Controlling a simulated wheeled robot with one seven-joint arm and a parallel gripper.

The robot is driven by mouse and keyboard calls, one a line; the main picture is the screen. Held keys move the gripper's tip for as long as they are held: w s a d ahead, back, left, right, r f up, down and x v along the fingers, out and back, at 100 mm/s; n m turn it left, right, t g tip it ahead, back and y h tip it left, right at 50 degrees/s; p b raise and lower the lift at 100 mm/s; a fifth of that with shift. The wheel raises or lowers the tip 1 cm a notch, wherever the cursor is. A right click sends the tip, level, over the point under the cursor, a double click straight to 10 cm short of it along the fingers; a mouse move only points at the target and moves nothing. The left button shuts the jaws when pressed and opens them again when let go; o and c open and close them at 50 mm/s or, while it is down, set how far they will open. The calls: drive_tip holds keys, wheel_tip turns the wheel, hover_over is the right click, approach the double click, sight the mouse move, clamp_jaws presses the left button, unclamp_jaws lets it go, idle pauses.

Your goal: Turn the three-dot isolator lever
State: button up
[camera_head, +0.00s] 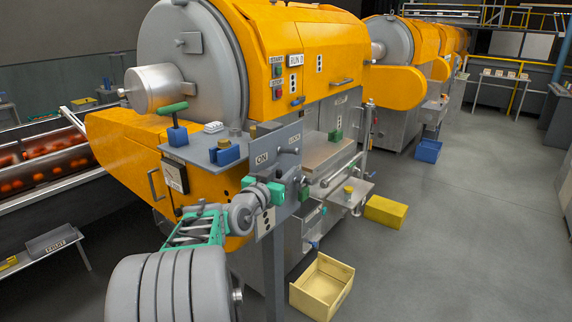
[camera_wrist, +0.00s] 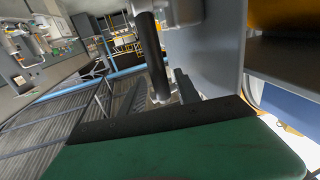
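A grey control panel (camera_head: 280,158) with ON and LOCK labels stands at the front of the orange machine. A white plate with black dots (camera_head: 265,222) is low on this panel; its exact dot count is hard to read.
A grey shelf (camera_head: 200,148) with blue blocks and a green-handled part is left of the panel. A small side tray (camera_head: 345,188) is to its right. An open yellow bin (camera_head: 322,287) and a yellow box (camera_head: 385,211) lie on the floor.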

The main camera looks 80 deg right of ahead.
drive_tip(key=shift+s+d, duration=0.15)
drive_tip(key=shift+d, duration=0.55)
drive_tip(key=shift+c, duration=0.5)
drive_tip(key=c, duration=0.6)
drive_tip(key=shift+f, duration=0.1)
clamp_jaws()
